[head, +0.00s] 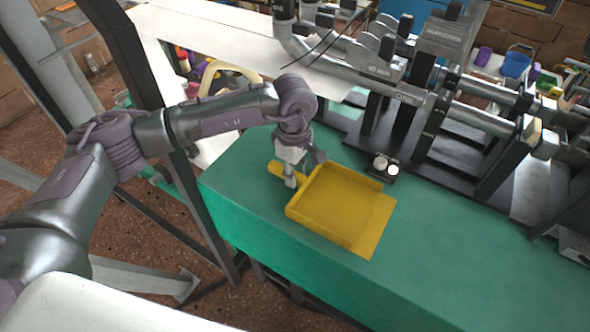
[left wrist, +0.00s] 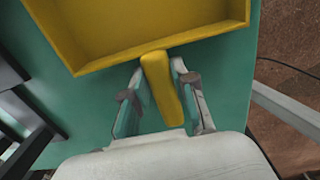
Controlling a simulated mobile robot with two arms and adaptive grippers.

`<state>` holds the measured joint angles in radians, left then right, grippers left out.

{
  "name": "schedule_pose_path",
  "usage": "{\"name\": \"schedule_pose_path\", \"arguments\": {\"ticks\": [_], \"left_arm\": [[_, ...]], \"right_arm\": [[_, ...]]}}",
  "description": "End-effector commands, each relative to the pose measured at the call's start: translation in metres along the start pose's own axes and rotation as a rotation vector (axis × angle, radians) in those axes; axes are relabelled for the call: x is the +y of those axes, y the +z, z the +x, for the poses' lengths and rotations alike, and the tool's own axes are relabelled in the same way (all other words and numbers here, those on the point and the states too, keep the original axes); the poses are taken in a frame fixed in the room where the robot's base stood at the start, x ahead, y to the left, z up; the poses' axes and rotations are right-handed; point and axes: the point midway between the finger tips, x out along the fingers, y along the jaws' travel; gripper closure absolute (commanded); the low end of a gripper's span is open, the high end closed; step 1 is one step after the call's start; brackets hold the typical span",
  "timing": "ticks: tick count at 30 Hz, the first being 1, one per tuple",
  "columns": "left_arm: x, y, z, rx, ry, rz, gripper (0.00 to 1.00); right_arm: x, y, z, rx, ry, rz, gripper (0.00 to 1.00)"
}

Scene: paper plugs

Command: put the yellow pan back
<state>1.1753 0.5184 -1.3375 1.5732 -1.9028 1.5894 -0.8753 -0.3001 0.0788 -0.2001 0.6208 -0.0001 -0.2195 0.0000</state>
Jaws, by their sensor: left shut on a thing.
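The yellow pan (head: 333,204) is a shallow dustpan-like tray with raised walls, a flat front lip and a short handle. It is on or just above the green bench top (head: 420,270), near its left end; I cannot tell if it touches. My left gripper (head: 290,180) is at the handle, at the pan's upper left. In the left wrist view the yellow pan (left wrist: 150,28) fills the top, and its handle lies between the fingers of my left gripper (left wrist: 160,92), which is shut on it. My right gripper is not in view.
A dark metal rig with pipes and clamps (head: 420,100) stands along the back of the bench. Two small white round items on a dark base (head: 384,166) sit just behind the pan. The bench top in front and to the right is clear.

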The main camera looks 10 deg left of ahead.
Motion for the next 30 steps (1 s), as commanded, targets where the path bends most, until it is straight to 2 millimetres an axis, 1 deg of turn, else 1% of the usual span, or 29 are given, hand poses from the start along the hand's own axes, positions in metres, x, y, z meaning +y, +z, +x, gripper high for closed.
{"name": "schedule_pose_path", "arguments": {"ticks": [7, 8, 9, 12, 20, 22, 23, 26, 30], "left_arm": [[0.000, 0.000, 0.002, 0.000, 0.002, 0.000, 1.00], [0.000, 0.000, 0.001, 0.000, 0.001, 0.000, 0.70], [0.000, 0.000, 0.001, 0.000, 0.001, 0.000, 0.64], [0.000, 0.000, 0.001, 0.000, 0.001, 0.000, 0.48], [0.000, 0.000, 0.000, 0.000, 0.001, 0.000, 0.48], [0.000, 0.000, -0.003, 0.000, 0.001, 0.000, 0.48], [0.001, 0.000, -0.004, 0.000, 0.002, 0.000, 0.48], [0.002, 0.000, -0.015, 0.001, 0.005, 0.000, 0.48], [0.002, 0.000, -0.043, 0.001, 0.007, 0.000, 0.48]], "right_arm": [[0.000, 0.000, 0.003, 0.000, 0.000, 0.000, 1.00], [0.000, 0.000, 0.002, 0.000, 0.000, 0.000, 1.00], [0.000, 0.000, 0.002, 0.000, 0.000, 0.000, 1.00], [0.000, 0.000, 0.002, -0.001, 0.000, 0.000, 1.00], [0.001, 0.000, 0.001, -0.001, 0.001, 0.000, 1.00], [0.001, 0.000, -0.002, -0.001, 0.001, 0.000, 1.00], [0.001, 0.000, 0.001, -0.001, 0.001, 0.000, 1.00], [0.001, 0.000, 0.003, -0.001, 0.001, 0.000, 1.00], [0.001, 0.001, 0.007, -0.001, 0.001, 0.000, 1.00]]}}
